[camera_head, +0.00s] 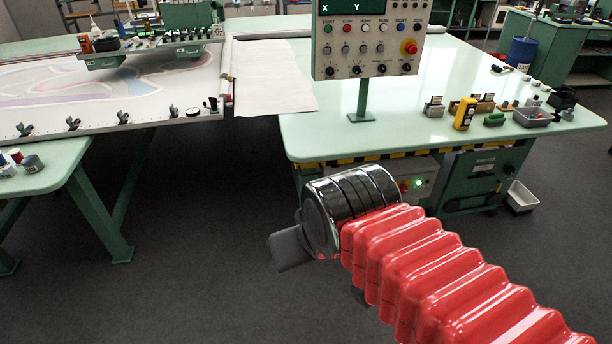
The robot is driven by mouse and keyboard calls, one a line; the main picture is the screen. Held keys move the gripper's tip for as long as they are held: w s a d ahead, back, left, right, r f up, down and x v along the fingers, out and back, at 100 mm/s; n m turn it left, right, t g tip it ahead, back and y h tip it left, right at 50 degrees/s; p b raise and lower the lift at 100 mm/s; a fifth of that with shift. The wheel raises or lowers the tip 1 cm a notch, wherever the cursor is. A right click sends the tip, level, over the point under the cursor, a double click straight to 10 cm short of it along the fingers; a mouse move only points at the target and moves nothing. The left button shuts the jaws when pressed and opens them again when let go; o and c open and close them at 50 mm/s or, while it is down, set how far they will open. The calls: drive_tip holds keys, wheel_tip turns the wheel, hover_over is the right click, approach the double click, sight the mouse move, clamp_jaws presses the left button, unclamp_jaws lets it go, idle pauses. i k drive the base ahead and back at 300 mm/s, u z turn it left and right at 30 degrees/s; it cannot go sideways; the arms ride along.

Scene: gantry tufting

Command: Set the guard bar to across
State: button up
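My gripper (290,249) is in the middle of the view, low in front of the green table with the control panel. Only a dark grey flat part of it shows, beyond the chrome wrist of my red-sleeved arm. The fingertips and any gap between them are hidden or not clear. I cannot pick out the guard bar for sure.
The control panel (370,38) stands on a post on the green table (400,130), whose front edge has yellow-black stripes. Small tools and a parts tray (533,117) lie at its right. White cloth (273,80) hangs between frame and table. Dark floor (190,250) at left is clear.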

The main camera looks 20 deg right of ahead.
sight(300, 166)
drive_tip(key=i, duration=0.95)
